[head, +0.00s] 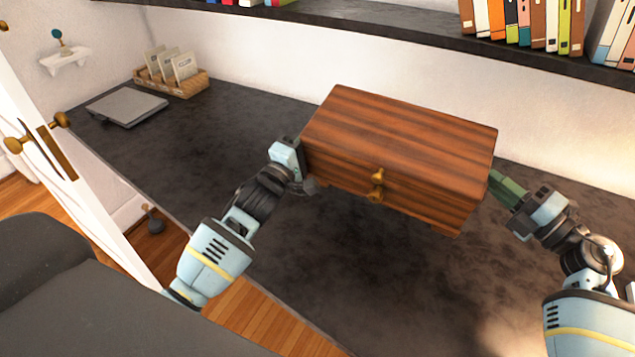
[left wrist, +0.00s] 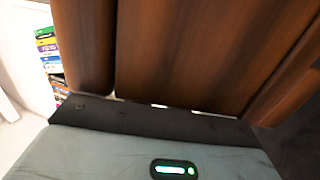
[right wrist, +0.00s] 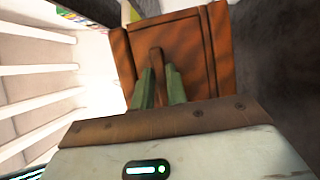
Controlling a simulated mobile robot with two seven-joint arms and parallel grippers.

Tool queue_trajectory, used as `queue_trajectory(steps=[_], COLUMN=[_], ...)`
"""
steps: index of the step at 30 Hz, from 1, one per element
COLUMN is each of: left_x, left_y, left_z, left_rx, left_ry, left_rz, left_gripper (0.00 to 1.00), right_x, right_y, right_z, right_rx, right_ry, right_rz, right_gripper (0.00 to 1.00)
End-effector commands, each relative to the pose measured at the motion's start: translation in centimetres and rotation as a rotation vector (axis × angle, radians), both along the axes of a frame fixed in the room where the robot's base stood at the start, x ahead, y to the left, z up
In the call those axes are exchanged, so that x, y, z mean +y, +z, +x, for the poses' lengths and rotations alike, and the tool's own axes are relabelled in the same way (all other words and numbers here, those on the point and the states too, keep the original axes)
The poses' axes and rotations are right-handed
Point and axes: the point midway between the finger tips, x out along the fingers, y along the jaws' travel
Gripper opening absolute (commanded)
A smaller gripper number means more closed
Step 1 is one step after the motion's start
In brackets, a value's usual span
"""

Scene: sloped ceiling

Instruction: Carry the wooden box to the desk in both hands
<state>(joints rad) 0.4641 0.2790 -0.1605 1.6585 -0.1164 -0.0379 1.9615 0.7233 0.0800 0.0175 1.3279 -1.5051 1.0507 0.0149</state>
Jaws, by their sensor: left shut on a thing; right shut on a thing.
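The wooden box (head: 400,140) has reddish-brown striped wood, a brass knob and a small brass clasp on its front. It is over the dark desk (head: 230,130); I cannot tell whether its feet touch the top. My left gripper (head: 303,165) is at the box's left end, its fingers hidden by the box. The left wrist view shows box wood (left wrist: 200,50) close up. My right gripper (head: 492,180) is at the right end. In the right wrist view its green fingers (right wrist: 160,88) are closed around a wooden handle (right wrist: 157,65) on the box end (right wrist: 190,50).
A grey closed laptop-like slab (head: 127,106) and a wooden card holder (head: 172,82) stand at the desk's far left. A shelf with books (head: 530,25) runs above the back. A dark chair (head: 70,290) and a white door (head: 70,160) are at left. The desk front is clear.

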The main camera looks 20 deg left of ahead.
Motion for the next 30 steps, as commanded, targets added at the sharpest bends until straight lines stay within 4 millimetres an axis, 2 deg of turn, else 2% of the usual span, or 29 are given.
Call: queue_trajectory(steps=[1,14,20,30], left_x=[0.1,0.1,0.1,0.1], left_y=[0.8,0.3,-1.2,-4.9], left_z=[0.0,0.0,0.0,-0.1], left_rx=[-0.015,-0.009,0.008,0.051], left_ry=[0.000,0.000,0.000,0.000], left_rz=[0.000,0.000,-0.001,-0.001], left_gripper=[0.00,0.00,0.00,0.00], right_x=[-0.1,-0.1,-0.1,-0.1], right_y=[0.7,0.2,-1.2,-5.0], right_z=[0.1,0.1,0.1,-0.1], right_rx=[-0.011,-0.005,0.013,0.055], right_ry=[-0.003,-0.003,-0.003,-0.003], right_rz=[0.006,0.005,0.005,0.005], right_gripper=[0.00,0.00,0.00,0.00])
